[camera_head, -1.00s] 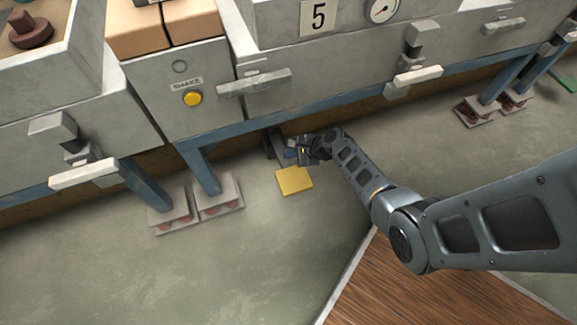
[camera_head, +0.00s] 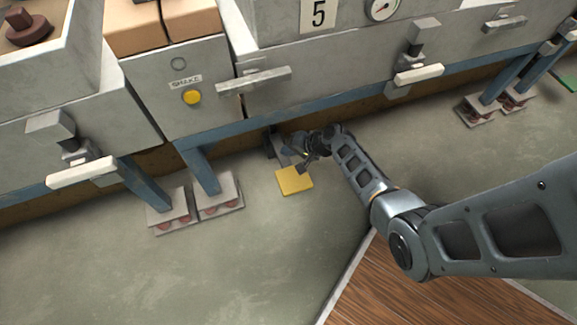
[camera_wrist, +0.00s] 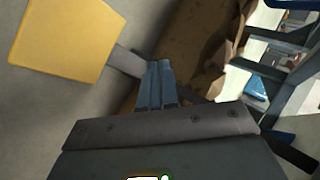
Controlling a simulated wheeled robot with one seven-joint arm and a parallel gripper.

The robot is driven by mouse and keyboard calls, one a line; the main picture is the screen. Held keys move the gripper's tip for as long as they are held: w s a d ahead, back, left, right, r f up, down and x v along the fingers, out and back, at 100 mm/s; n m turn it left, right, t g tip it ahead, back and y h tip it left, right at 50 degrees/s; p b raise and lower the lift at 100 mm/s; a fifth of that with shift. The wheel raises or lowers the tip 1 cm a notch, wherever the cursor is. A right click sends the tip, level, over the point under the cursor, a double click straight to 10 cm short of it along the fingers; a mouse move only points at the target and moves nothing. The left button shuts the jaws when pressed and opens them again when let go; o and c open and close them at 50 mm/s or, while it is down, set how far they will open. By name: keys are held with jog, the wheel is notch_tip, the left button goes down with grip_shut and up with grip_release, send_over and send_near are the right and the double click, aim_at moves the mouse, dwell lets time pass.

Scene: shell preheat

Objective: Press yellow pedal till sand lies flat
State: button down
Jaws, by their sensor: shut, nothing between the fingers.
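The yellow pedal (camera_head: 294,180) is a flat square plate low over the floor, on a grey arm from under the machine. It also shows at the upper left of the wrist view (camera_wrist: 62,40). My gripper (camera_head: 304,166) is beside the pedal's far edge, near its grey arm. In the wrist view, my gripper's fingers (camera_wrist: 156,72) are together and empty, pointing past the pedal's right side. A gap shows between fingers and plate there; the head view does not settle whether they touch. I cannot make out the sand in either view.
A grey machine with blue legs (camera_head: 200,165) stands behind the pedal. A yellow button (camera_head: 192,97) under a SHAKE label is on its front. Pale handles (camera_head: 253,80) stick out. The floor (camera_head: 200,275) in front is clear; a wooden platform (camera_head: 400,290) lies lower right.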

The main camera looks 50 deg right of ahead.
jog(key=r+n, duration=0.1)
jog(key=n, duration=0.7)
jog(key=n+b, duration=0.1)
jog(key=n, duration=0.7)
jog(key=r+n, duration=0.1)
jog(key=n, duration=0.7)
jog(key=shift+s+d+r+n, duration=0.15)
jog(key=shift+d+r+n, duration=0.1)
jog(key=shift+r+n, duration=0.05)
jog(key=shift+f+b, duration=0.15)
jog(key=shift+b, duration=0.15)
jog(key=b, duration=0.6)
send_over(291, 167)
notch_tip(291, 167, down, 7)
jog(key=shift+f, duration=0.2)
jog(key=shift+f+b, duration=0.5)
jog(key=shift+f, duration=0.1)
jog(key=shift+a+f, duration=0.1)
jog(key=shift+f+b, duration=0.3)
jog(key=shift+b, duration=0.3)
